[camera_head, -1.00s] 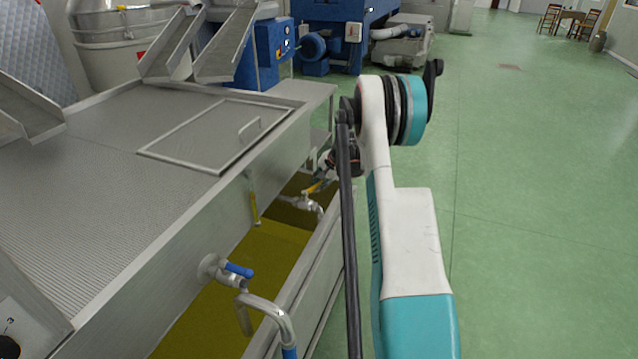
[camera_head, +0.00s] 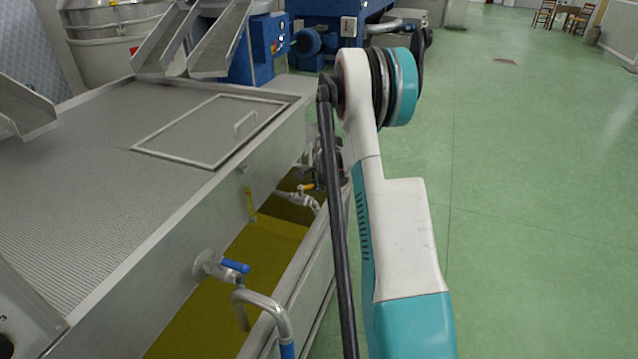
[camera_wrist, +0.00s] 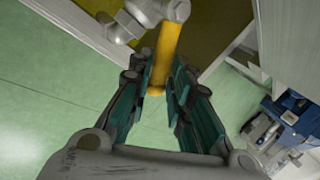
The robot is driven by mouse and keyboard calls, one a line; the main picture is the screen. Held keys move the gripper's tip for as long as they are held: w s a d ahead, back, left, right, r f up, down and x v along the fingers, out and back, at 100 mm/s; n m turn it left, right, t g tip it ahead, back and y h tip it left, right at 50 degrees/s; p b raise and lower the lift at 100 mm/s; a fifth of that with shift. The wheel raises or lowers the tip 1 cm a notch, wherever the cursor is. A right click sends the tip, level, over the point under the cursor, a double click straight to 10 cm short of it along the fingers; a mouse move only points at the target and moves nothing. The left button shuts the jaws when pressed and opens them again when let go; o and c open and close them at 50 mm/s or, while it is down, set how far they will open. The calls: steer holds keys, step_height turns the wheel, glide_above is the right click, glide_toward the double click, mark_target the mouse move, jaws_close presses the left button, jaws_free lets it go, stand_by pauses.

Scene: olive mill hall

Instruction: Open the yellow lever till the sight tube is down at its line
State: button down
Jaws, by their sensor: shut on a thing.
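The yellow lever (camera_wrist: 166,42) sits on a metal valve (camera_wrist: 146,14) in the wrist view. My gripper (camera_wrist: 164,80) has its two fingers on either side of the lever's free end and is shut on it. In the head view the lever (camera_head: 306,186) shows small on the far valve (camera_head: 299,199), and my gripper is partly hidden behind my own arm. The sight tube (camera_head: 251,204) is a thin upright yellow strip on the tank's side wall. Its line and exact level are too small to make out.
Yellow-green liquid (camera_head: 232,272) lies in the trough below. The green floor (camera_head: 530,190) to the right is clear.

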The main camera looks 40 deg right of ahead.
stand_by(0.3)
steer(key=c, duration=1.6)
jaws_free()
steer(key=shift+o, duration=0.2)
steer(key=v, duration=1.2)
steer(key=shift+a, duration=0.1)
steer(key=shift+c, duration=0.2)
